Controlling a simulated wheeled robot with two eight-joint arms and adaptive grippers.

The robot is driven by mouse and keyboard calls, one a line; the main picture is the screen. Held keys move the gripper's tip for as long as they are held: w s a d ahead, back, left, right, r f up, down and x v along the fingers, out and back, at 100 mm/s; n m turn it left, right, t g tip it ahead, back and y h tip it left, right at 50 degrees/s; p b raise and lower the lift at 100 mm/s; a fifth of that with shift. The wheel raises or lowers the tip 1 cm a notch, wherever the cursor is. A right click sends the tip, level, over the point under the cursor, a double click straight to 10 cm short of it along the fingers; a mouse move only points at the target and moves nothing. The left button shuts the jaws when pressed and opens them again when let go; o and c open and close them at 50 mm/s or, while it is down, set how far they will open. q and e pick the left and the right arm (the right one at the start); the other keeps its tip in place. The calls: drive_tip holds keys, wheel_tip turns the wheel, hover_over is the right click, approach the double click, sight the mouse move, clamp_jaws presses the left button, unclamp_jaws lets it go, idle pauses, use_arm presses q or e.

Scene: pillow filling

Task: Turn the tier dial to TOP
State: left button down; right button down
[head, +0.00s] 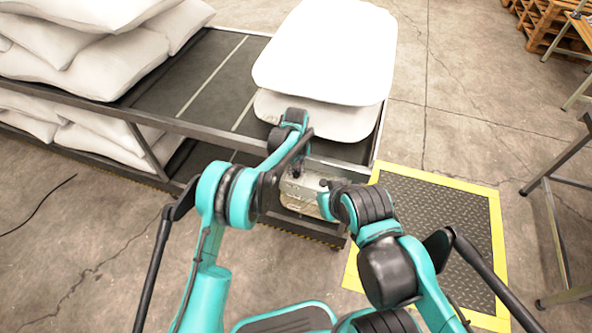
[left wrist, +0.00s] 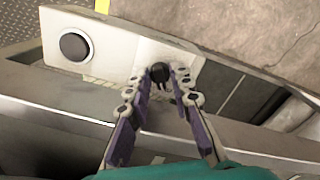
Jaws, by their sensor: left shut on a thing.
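The tier dial is a small black knob (left wrist: 160,72) on a pale metal control panel, seen in the left wrist view. My left gripper (left wrist: 168,88) has its two purple-padded fingers closed around the knob, one on each side. Which way the dial points and any tier markings are too small or covered to read. In the head view the left wrist (head: 293,120) is over the rack's near end, and its fingers and the dial are hidden. The panel (head: 305,178) shows partly below it. The right arm bends beside the panel; its gripper is hidden.
A large round black button (left wrist: 75,46) sits on the same panel, left of the knob. White pillows (head: 85,55) are stacked on the two-tier rack (head: 205,75). Flat white pads (head: 325,50) lie at its end. A yellow-edged floor plate (head: 440,215) lies to the right.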

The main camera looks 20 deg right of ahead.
sight(296, 172)
use_arm(q)
drive_tip(key=m, duration=1.4)
idle(0.5)
drive_tip(key=c, duration=1.3)
unclamp_jaws()
drive_tip(key=shift+c, duration=0.2)
wheel_tip(296, 172, up, 12)
